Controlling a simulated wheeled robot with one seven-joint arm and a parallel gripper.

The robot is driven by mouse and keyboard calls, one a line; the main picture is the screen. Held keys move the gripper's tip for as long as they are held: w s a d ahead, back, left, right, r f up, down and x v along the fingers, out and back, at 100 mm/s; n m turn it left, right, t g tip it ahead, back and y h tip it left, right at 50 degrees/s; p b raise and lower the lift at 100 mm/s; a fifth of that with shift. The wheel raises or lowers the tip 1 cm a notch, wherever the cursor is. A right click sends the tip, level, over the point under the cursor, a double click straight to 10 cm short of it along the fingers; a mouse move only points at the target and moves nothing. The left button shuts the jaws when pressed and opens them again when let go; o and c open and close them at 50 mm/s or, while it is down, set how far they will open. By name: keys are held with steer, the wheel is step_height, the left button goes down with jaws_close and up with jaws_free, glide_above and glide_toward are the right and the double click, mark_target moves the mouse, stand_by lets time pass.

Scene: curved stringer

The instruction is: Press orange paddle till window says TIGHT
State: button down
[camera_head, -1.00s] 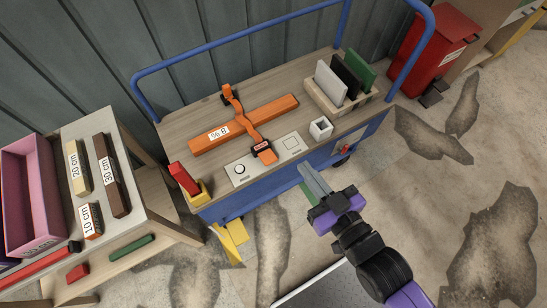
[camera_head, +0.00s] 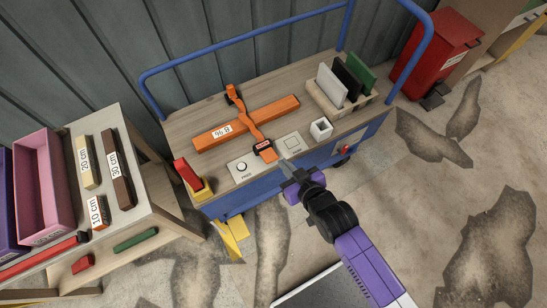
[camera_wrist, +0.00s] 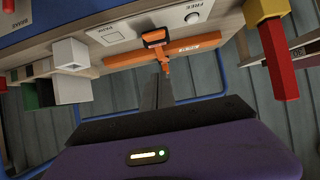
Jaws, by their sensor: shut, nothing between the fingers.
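An orange bar (camera_head: 215,137) with a white label lies on the wooden cart top, crossed by an orange strap-like piece. At the strap's front end is the orange paddle (camera_head: 270,156) with a small dark window (camera_head: 264,145). The window's lettering is too small to read. In the wrist view the paddle end (camera_wrist: 163,55) and window (camera_wrist: 154,37) show upside down beyond my fingers. My gripper (camera_head: 280,155) is shut and empty, its tips close beside the paddle's right side in the head view. I cannot tell whether they touch.
A pale plate (camera_head: 234,177) with a round knob and a square outline lies around the paddle. A white open cube (camera_head: 321,128) and a wooden rack (camera_head: 345,110) of upright panels stand to the right. A red-and-yellow block (camera_head: 190,176) stands at the left corner. Blue rails edge the cart.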

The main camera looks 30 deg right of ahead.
glide_above(274, 159)
steer(key=f, duration=0.4)
steer(key=shift+a+f, duration=0.3)
steer(key=f, duration=0.3)
steer(key=shift+s+p, duration=0.2)
steer(key=shift+p, duration=0.15)
steer(key=shift+s+f, duration=0.15)
steer(key=shift+f, duration=0.45)
steer(key=shift+f, duration=0.1)
